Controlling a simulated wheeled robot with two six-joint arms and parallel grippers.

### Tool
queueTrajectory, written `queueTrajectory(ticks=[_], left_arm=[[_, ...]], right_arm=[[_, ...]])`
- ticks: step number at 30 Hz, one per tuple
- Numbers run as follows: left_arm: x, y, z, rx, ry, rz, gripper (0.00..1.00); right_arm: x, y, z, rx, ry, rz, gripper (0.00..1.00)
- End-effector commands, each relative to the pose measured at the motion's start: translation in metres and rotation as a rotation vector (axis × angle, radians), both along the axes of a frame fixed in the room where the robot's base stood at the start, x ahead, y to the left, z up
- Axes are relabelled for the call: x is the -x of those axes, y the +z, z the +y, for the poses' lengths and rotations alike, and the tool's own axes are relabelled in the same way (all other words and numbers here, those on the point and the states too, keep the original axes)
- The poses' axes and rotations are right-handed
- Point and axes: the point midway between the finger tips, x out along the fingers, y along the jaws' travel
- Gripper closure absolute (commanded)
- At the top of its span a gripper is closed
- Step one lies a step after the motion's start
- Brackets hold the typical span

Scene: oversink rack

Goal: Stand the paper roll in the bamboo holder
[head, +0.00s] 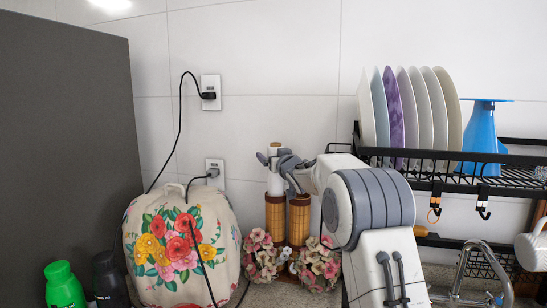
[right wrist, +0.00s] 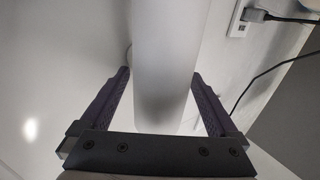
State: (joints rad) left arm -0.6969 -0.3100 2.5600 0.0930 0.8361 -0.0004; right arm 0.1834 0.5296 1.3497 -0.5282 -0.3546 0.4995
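The white paper roll (head: 274,184) stands upright in the head view, with its lower end at the top of the left woven sleeve of the bamboo holder (head: 275,217). I cannot tell how deep it sits in the sleeve. My right gripper (head: 278,162) is at the roll's upper part, one finger on each side. My left gripper is not in view.
A flowered cover (head: 185,250) stands left of the holder, with flower bunches (head: 320,265) at the holder's foot. A black rack (head: 440,170) with several plates and a blue funnel (head: 482,135) is at right. A tap (head: 470,270) is below. Green and black bottles (head: 64,285) stand far left.

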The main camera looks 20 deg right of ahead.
Motion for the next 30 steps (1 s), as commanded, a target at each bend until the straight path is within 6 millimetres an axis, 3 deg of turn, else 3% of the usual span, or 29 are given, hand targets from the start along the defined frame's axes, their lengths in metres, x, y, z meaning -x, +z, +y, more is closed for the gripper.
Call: queueTrajectory(ticks=[11, 24, 30], left_arm=[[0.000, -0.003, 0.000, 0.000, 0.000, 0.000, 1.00], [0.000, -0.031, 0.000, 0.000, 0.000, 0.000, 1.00], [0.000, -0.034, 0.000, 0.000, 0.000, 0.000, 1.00]], right_arm=[[0.005, -0.001, 0.000, 0.000, -0.001, 0.001, 0.03], [0.081, -0.002, 0.000, 0.000, -0.001, -0.001, 0.03], [0.102, 0.000, 0.000, 0.001, -0.001, 0.000, 0.03]])
